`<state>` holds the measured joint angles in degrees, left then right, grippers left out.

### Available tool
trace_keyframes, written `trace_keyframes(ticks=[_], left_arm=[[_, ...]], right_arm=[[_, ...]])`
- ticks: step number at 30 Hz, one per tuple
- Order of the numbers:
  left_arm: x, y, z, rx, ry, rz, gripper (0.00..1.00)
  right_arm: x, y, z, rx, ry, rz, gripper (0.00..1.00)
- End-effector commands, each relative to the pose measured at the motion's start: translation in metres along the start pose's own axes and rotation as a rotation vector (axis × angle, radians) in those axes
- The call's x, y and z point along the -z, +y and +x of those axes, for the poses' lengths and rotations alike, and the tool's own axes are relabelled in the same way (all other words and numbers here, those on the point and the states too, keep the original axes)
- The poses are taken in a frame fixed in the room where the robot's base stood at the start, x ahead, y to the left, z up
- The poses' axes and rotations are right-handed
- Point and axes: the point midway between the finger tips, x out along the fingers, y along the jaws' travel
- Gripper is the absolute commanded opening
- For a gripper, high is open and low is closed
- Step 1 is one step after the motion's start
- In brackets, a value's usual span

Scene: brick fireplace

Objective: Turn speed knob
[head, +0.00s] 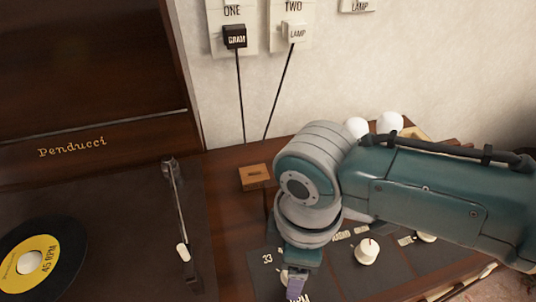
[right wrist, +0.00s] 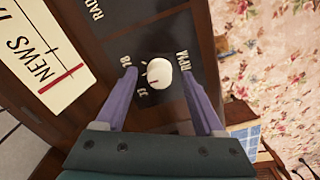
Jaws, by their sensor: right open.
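The speed knob (right wrist: 157,73) is round and white with a small red mark. It sits on a dark panel with printed labels around it, "33", "78" and "RPM" among them. In the right wrist view my right gripper (right wrist: 157,69) is open, with one purple finger on each side of the knob. The fingers appear apart from it; their exact height over the panel is hard to tell. In the head view the right gripper (head: 294,284) points down at the panel beside the "33" label, and hides the speed knob. My left gripper is not in view.
Another white knob (head: 367,251) stands on the panel to the right. A record (head: 68,268) and a tonearm (head: 176,215) are at left. A small wooden block (head: 254,177) lies behind the panel. Plugs with cords (head: 235,37) hang from the wall.

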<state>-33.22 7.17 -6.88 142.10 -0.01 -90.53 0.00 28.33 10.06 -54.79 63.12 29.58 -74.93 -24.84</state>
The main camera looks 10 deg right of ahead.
Motion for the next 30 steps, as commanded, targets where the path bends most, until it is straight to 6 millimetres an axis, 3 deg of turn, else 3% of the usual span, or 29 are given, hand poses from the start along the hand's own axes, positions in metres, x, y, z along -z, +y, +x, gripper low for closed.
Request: trace_keyframes(ticks=[9, 15, 30], left_arm=[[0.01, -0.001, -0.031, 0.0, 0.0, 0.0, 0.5], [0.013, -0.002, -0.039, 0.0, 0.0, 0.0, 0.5], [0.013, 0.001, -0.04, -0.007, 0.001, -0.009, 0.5]], right_arm=[[0.0, 0.001, -0.063, -0.002, 0.003, -0.001, 0.7], [0.0, 0.0, -0.09, -0.001, 0.001, 0.0, 0.7], [0.0, 0.0, -0.097, 0.0, 0.0, 0.0, 0.7]])
